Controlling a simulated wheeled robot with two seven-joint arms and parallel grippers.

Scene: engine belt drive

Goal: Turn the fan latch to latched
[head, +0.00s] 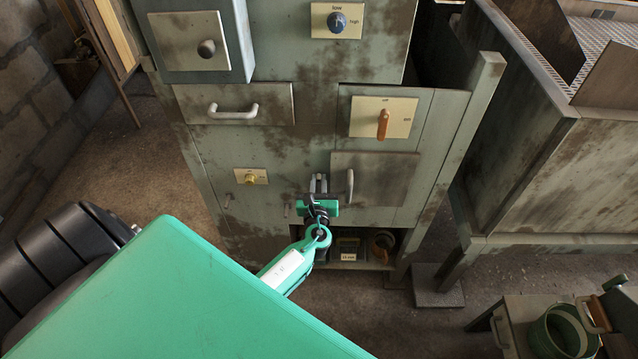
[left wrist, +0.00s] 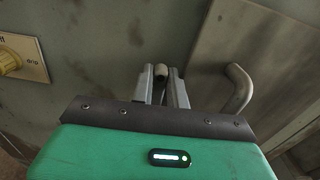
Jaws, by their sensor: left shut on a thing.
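My left gripper (head: 318,183) reaches the cabinet's lower front, just left of a small grey door. In the left wrist view its two grey fingers (left wrist: 161,85) are closed around a small pale peg (left wrist: 160,71) on the panel. Only the peg's rounded end shows between the fingers. The peg is beside the door handle and may be the fan latch; I read no fan label on it. The gripper hides its base, so its turned position cannot be told. My right gripper is not in view.
The door handle (head: 350,184) is close right of the fingers. A yellow knob (head: 250,179) is to their left, and an orange lever (head: 383,124) is above right. An open shelf (head: 375,265) lies below. A bucket (head: 560,335) stands at lower right.

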